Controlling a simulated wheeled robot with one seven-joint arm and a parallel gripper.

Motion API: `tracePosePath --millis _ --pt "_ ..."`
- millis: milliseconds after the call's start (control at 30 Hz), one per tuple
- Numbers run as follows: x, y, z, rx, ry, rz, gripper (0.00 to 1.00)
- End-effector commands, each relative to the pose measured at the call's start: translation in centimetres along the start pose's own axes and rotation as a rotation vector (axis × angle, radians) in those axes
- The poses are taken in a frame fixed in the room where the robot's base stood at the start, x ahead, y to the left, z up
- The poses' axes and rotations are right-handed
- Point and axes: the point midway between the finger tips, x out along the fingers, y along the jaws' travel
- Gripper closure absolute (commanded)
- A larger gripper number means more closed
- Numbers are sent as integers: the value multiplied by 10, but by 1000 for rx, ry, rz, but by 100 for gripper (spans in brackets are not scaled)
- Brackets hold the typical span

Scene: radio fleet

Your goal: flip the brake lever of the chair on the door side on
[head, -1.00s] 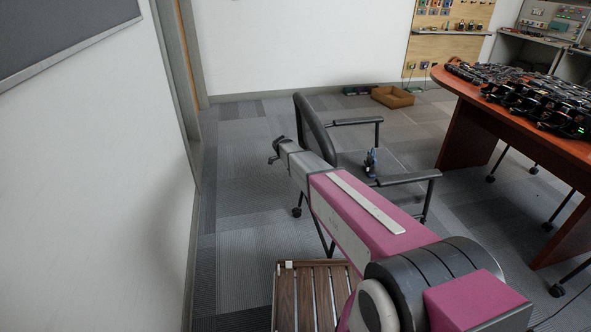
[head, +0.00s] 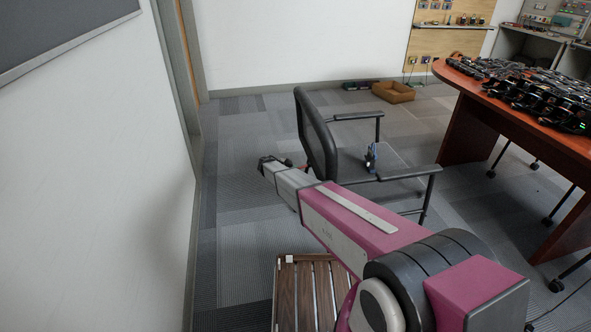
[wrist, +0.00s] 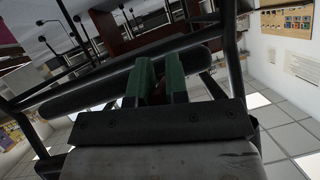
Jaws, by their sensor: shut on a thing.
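The chair (head: 316,135) by the door-side wall has a dark backrest, a grey seat and black armrests. My gripper (head: 268,162) is at the left of its backrest, low behind it, with a small red bit (head: 288,163) beside it. In the wrist view my gripper's green fingers (wrist: 160,82) are close together, among the chair's dark bars (wrist: 115,75). A small reddish-brown piece, seemingly the brake lever (wrist: 182,76), shows between the fingers. My arm hides the chair's lower part in the head view.
A blue item (head: 370,157) stands on the seat. A wooden slatted stool (head: 307,290) is below my arm. A table (head: 470,120) with many radios is at right. The white wall (head: 90,200) is close on the left.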

Motion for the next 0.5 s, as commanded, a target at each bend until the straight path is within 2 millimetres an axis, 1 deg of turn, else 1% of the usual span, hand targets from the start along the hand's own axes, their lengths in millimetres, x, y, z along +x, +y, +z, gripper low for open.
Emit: tracePosePath --millis 33,200,500 --pt "2 -1 4 -6 34 -5 100" --pt "8 1 8 -18 137 -21 100" --pt "14 3 10 -30 235 -36 100"
